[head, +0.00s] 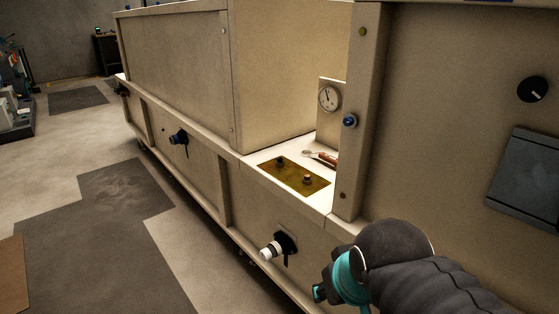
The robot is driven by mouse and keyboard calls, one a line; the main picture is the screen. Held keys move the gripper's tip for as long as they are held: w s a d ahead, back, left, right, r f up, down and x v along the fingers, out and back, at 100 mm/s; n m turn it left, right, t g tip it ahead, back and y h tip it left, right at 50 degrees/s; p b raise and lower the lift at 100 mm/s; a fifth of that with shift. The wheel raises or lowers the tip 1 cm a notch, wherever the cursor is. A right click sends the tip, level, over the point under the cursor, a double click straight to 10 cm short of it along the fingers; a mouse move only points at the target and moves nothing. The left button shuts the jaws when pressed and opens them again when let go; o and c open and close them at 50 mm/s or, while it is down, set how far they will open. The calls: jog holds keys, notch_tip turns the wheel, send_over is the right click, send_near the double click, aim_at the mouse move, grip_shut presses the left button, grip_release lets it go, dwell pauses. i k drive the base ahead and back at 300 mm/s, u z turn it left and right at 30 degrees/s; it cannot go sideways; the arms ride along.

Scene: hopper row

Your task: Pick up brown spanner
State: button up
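A spanner with a brown handle (328,160) and a pale metal end lies on the light ledge (262,155) of the machine, just behind a yellow-brown plate and below a round gauge. Its right end is partly cut off by the upright post. My arm comes in from the lower right, dark grey with a teal band. The end of it, my gripper (325,290), is low in front of the machine, well below and apart from the spanner. Its fingers cannot be made out.
The yellow-brown plate (285,178) carries two small knobs. A gauge (329,98) stands behind, and a post (358,110) with a blue button rises right of the ledge. A white-ended valve (270,251) sticks out below. The floor at left is open, with dark mats (100,240).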

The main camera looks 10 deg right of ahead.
aim_at(324, 156)
jog(key=u, duration=1.2)
jog(key=i, duration=2)
jog(key=z, duration=2.65)
